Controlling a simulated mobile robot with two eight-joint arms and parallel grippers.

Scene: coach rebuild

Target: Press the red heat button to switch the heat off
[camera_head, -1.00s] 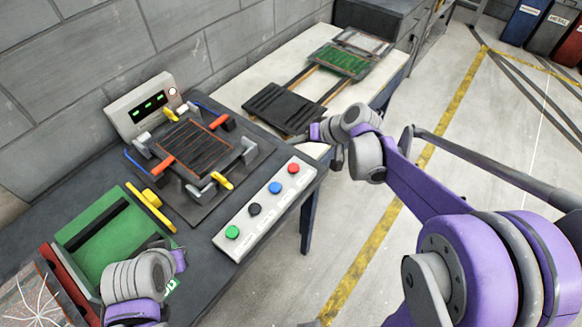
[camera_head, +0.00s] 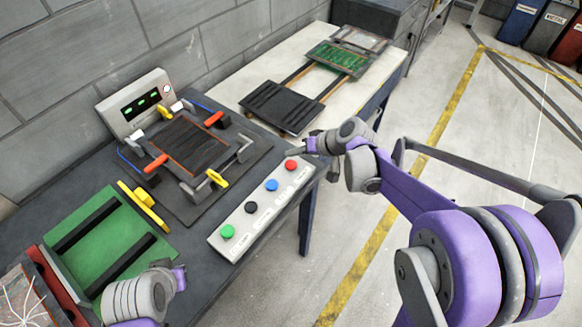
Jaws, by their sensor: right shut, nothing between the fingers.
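The red button (camera_head: 291,165) is at the far right end of a light grey button strip (camera_head: 240,222) on the dark bench. My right gripper (camera_head: 292,152) is shut and empty. Its fingertips are just beyond and above the red button in the picture; I cannot tell whether they touch anything. The red button's top shows clear. My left gripper (camera_head: 181,277) is low at the left, over the front bench edge near a green tray. Its fingers are mostly hidden, so its jaw opening does not show.
Blue (camera_head: 271,185), black (camera_head: 251,207) and green (camera_head: 227,232) buttons share the strip. A clamp fixture (camera_head: 192,152) and a control box with green digits (camera_head: 137,104) stand behind. The green tray (camera_head: 118,237) is at left. A pale table (camera_head: 258,81) adjoins at the back.

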